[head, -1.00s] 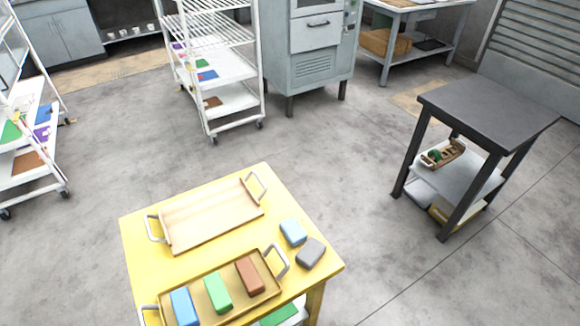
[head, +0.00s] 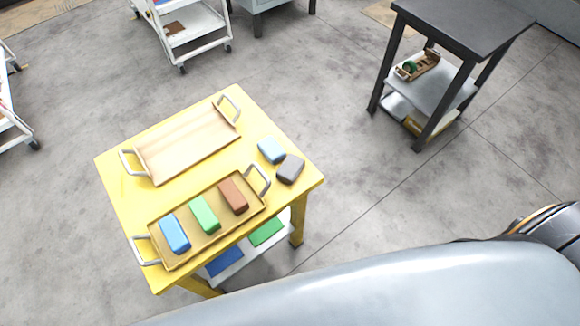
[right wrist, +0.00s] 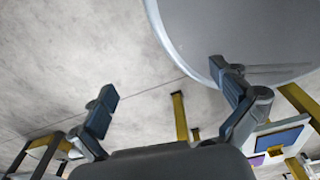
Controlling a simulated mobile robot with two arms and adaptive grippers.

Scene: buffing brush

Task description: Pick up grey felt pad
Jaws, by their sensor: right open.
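The grey felt pad (head: 290,169) lies on the yellow table (head: 112,176) near its right corner, beside a light blue pad (head: 271,150). The grey pad does not show in that view. In the head view neither gripper's fingers can be seen. My left gripper is in no view.
A tray (head: 160,262) on the table holds blue, green and brown blocks. An empty wooden tray (head: 190,145) lies behind it. A dark side table (head: 465,25) stands at the upper right. Open floor lies between the tables.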

